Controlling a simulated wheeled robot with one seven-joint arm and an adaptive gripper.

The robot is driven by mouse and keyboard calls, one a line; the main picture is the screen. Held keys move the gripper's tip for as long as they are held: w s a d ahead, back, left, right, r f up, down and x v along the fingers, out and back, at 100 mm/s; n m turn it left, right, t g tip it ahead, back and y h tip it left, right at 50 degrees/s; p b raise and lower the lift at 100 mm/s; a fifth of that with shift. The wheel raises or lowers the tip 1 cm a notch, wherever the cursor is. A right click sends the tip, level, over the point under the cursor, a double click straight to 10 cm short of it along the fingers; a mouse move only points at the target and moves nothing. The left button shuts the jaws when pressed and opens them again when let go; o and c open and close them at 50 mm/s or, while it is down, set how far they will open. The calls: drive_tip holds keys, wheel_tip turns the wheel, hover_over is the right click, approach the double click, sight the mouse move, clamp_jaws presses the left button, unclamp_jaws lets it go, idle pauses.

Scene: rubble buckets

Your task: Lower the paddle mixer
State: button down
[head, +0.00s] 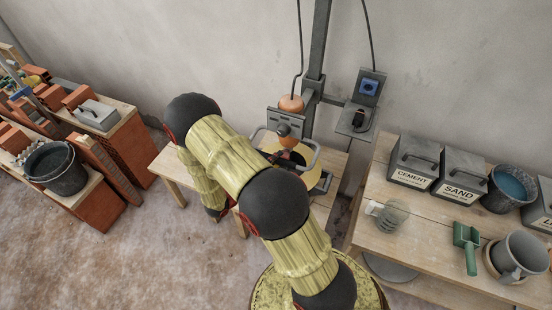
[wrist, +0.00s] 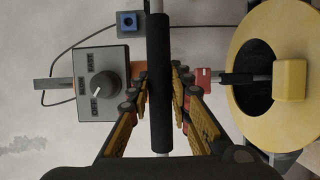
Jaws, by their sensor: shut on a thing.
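The paddle mixer hangs on a grey upright post (head: 319,45) against the wall. Its orange motor (head: 291,103) and grey looped handle (head: 313,160) show in the head view, partly behind my arm. In the wrist view, my gripper (wrist: 164,78) is shut on the mixer's black handle bar (wrist: 160,110), which crosses between the fingers. A grey control box (wrist: 100,85) with an OFF, SLOW, FAST dial is left of the bar. A yellow ring (wrist: 242,60) with a dark centre is at right; in the head view it lies below the handle. The paddle is hidden.
A wooden stand (head: 180,186) is under the mixer. Bricks and a black bucket (head: 56,170) are at left.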

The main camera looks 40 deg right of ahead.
drive_tip(key=shift+f, duration=0.45)
drive_tip(key=shift+s, duration=0.1)
drive_tip(key=c, duration=1.6)
unclamp_jaws()
drive_tip(key=shift+a, duration=0.1)
drive_tip(key=shift+a, duration=0.35)
drive_tip(key=a, duration=1.1)
